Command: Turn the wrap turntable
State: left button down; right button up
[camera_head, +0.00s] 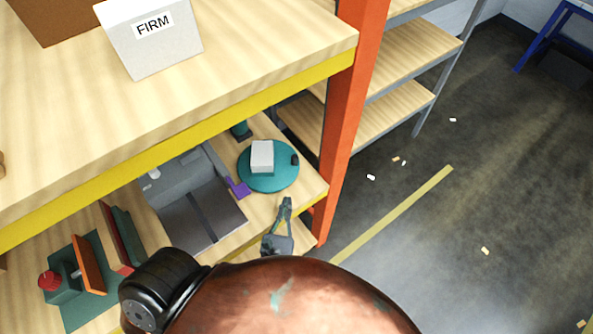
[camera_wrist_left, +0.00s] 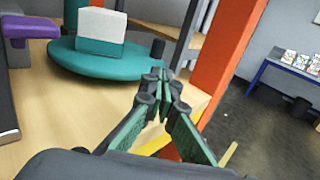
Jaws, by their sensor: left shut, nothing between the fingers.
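The wrap turntable is a round teal disc (camera_head: 268,182) on the wooden shelf below the top board. A white block (camera_head: 262,157) sits on it, and a small dark knob or peg (camera_head: 295,160) stands at its right edge. In the left wrist view the turntable (camera_wrist_left: 95,66) is at the upper left with the white block (camera_wrist_left: 101,30) on it; the dark peg (camera_wrist_left: 157,48) is at its right side. My left gripper (camera_head: 287,200) is shut and empty, just in front of the turntable, apart from it as far as I can tell. Its fingertips (camera_wrist_left: 164,76) meet in the wrist view. My right gripper is not seen.
An orange post (camera_head: 345,120) stands right of the turntable. A yellow-edged upper shelf (camera_head: 230,95) with a FIRM box (camera_head: 150,38) overhangs the workspace. A grey plotter-like machine (camera_head: 200,210) and a purple part (camera_head: 238,188) are left of the turntable. The floor at right is mostly open.

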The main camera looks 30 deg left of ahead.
pick_arm(q)
send_near(295, 162)
jog(key=x, duration=0.6)
jog(key=shift+a+f+p, duration=0.1)
jog(key=shift+p, duration=0.25)
jog(key=shift+w+a, duration=0.1)
jog(key=shift+w, duration=0.3)
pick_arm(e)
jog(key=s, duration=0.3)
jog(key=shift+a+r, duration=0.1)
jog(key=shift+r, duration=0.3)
pick_arm(q)
jog(key=shift+w+a+n+y, duration=0.1)
jog(key=shift+w+n+y, duration=0.2)
jog(key=shift+y, duration=0.1)
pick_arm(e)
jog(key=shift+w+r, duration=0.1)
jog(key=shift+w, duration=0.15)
pick_arm(q)
jog(key=shift+w+n+g+y, duration=0.25)
jog(key=shift+n+g+y, duration=0.15)
jog(key=shift+y, duration=0.2)
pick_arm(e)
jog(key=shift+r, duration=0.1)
